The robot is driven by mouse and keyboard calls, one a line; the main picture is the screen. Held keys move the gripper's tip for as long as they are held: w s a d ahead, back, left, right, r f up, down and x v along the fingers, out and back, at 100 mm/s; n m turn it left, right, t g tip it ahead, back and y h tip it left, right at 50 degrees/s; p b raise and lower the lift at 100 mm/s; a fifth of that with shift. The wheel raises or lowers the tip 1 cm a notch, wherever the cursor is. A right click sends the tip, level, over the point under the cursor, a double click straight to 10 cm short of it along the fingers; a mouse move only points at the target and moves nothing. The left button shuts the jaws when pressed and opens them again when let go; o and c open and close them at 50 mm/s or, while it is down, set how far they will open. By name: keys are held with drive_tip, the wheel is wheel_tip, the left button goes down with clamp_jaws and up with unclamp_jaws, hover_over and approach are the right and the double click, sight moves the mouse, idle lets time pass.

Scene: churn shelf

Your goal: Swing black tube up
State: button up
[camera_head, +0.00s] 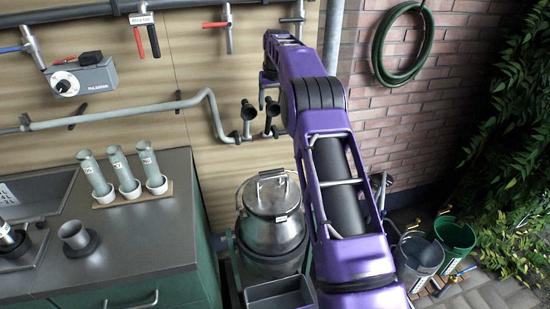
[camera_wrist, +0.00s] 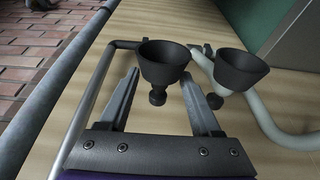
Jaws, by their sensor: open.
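In the wrist view, two black cup-shaped tube ends show in front of the wooden wall. The left black tube end (camera_wrist: 164,66), with a small knob below it, appears between the fingers of my gripper (camera_wrist: 160,82); a thin silver rod runs beside it. The right black tube end (camera_wrist: 240,70) is beyond the right finger, by a pale bent pipe (camera_wrist: 203,68). The fingers are apart with nothing gripped; contact cannot be told. In the head view, the black ends show at the wall, one left (camera_head: 248,111) and one right (camera_head: 271,108). My purple arm hides most of my gripper there.
A metal churn (camera_head: 272,222) stands below the black ends. A grey-topped counter (camera_head: 135,240) with several pale tubes in cups is left. A hose (camera_head: 381,55) hangs on the brick wall. Red-handled (camera_head: 229,30) and black-handled (camera_head: 153,40) valves sit above. Buckets (camera_head: 455,236) stand right.

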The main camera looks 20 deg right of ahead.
drive_tip(key=shift+v, duration=3.25)
drive_tip(key=shift+a, duration=0.1)
